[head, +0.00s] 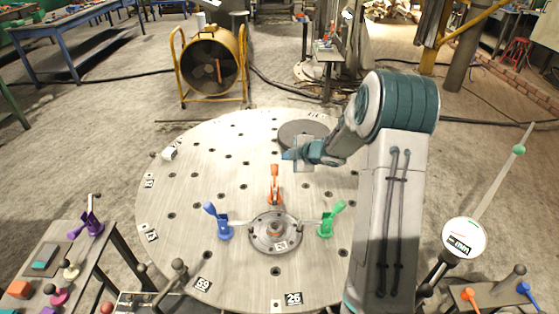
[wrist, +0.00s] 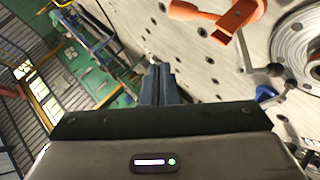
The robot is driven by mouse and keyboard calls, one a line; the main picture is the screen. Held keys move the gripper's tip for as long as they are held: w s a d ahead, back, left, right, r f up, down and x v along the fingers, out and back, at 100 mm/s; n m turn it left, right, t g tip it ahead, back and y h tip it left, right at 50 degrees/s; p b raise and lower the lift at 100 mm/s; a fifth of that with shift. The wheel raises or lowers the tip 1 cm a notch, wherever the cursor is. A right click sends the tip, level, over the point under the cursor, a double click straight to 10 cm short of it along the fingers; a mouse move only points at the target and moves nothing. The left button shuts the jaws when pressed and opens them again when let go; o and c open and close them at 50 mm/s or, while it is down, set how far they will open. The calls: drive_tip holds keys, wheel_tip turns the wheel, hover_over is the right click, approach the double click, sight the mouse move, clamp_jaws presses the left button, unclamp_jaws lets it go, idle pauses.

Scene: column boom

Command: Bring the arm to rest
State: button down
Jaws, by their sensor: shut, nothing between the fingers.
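My gripper (head: 290,155) is above the round table (head: 190,195), toward its back right, at the end of my bent arm. In the wrist view its two fingers (wrist: 158,82) lie together, shut and with nothing between them. The orange clamp (head: 274,183) stands on the table a little below the gripper in the head view, and it also shows at the top of the wrist view (wrist: 222,20). The gripper appears apart from the clamp and the table top.
A blue clamp (head: 220,222) and a green clamp (head: 327,220) flank the metal hub (head: 262,242). A dark disc (head: 302,132) lies at the table's back. A side bench (head: 75,247) stands at left, a gauge (head: 464,238) at right. A yellow fan (head: 208,65) stands behind. The table's left part is mostly clear.

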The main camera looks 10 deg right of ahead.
drive_tip(key=s+d+r+m+h, duration=0.4)
drive_tip(key=s+r+m+h, duration=0.4)
drive_tip(key=s+r+m, duration=0.45)
drive_tip(key=s+a+m+g+y, duration=0.1)
drive_tip(key=s+a+m+g, duration=0.2)
drive_tip(key=s, duration=1)
drive_tip(key=s+a+r+m+g+y, duration=0.1)
drive_tip(key=s+a+m+g, duration=0.2)
drive_tip(key=s, duration=1)
drive_tip(key=shift+a, duration=1.05)
